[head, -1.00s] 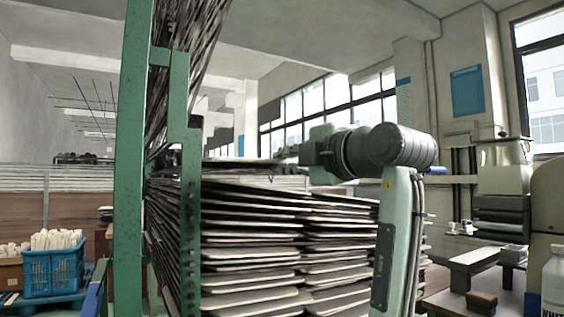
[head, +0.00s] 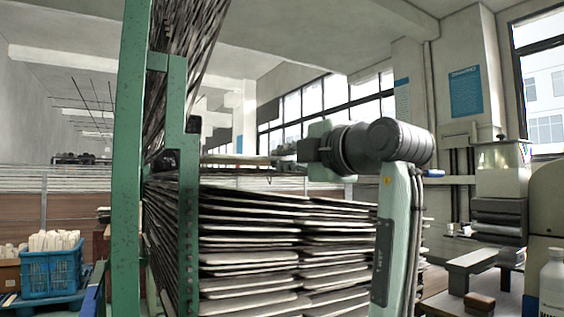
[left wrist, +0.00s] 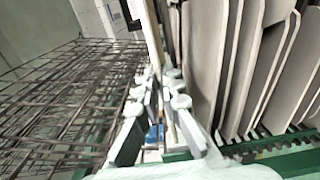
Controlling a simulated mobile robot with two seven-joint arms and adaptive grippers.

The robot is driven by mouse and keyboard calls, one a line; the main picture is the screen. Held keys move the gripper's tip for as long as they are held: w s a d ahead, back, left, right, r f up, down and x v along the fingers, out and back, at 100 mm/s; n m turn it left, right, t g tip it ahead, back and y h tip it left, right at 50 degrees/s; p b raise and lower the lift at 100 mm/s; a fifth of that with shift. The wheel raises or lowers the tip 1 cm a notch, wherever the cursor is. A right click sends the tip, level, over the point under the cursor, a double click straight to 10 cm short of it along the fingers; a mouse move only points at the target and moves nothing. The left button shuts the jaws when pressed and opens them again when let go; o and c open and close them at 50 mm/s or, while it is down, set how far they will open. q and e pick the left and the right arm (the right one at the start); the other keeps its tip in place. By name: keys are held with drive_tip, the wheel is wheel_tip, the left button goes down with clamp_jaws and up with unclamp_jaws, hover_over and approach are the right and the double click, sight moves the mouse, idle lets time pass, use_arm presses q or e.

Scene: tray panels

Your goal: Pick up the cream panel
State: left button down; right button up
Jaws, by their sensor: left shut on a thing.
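The cream panel (head: 235,160) shows in the head view as a thin flat edge above the top of the panel stack, partly behind the green post. My left gripper (head: 283,156) is at its right end, small and seen from the side. In the left wrist view, the white fingers of my left gripper (left wrist: 163,85) are closed on the thin pale edge of the cream panel (left wrist: 154,38), which runs up and away between them. My right gripper is not in view.
A tall stack of panels (head: 250,255) stands below, and its panels fan close beside the gripper in the left wrist view (left wrist: 240,60). A green post (head: 130,160) rises left of it. A wire rack (left wrist: 60,100) fills the wrist view's left. A blue crate (head: 50,272) stands far left.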

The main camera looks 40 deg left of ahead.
use_arm(q)
drive_tip(key=shift+r, duration=0.6)
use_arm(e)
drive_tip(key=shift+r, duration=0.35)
